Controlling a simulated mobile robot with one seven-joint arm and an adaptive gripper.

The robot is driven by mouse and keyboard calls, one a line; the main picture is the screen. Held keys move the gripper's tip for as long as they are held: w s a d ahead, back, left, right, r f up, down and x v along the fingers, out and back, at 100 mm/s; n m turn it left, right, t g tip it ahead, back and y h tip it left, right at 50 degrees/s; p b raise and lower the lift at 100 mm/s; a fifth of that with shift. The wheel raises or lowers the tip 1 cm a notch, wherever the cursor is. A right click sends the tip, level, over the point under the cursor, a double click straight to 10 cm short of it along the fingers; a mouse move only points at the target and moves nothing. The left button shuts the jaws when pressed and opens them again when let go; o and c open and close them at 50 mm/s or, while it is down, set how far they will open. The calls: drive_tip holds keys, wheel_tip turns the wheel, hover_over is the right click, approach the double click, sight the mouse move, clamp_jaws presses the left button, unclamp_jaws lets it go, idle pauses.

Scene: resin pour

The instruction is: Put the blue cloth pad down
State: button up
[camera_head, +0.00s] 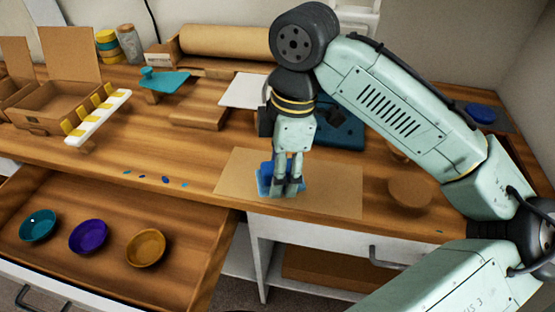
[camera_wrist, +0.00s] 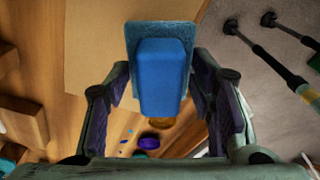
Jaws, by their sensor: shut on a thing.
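My gripper (camera_head: 287,184) points down over the front of the wooden worktop and is shut on the blue cloth pad (camera_head: 265,180). The pad is over a flat tan sheet (camera_head: 336,190); I cannot tell whether it touches the sheet. In the wrist view the pad (camera_wrist: 163,75) shows a bright blue block on a paler blue-grey base, between my two fingers. In the head view the fingers hide part of it.
Blue spots (camera_head: 166,180) mark the worktop left of the sheet. An open drawer (camera_head: 90,280) at front left holds teal (camera_head: 38,225), purple (camera_head: 89,237) and ochre (camera_head: 146,248) bowls. A round wooden disc (camera_head: 410,192) lies to the right. Cardboard boxes (camera_head: 55,100) stand at left.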

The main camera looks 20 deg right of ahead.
drive_tip(key=w, duration=0.1)
drive_tip(key=w+d, duration=0.1)
drive_tip(key=w, duration=0.3)
drive_tip(key=shift+d+f+p, duration=0.2)
drive_tip(key=shift+f+p, duration=0.1)
drive_tip(key=shift+p, duration=0.05)
drive_tip(key=shift+f, duration=1.75)
drive_tip(key=shift+f, duration=0.15)
drive_tip(key=o, duration=1.3)
drive_tip(key=shift+c, duration=0.2)
wheel_tip(320, 180, up, 12)
drive_tip(key=d, duration=0.1)
drive_tip(key=shift+s+d, duration=0.15)
drive_tip(key=shift+d, duration=0.05)
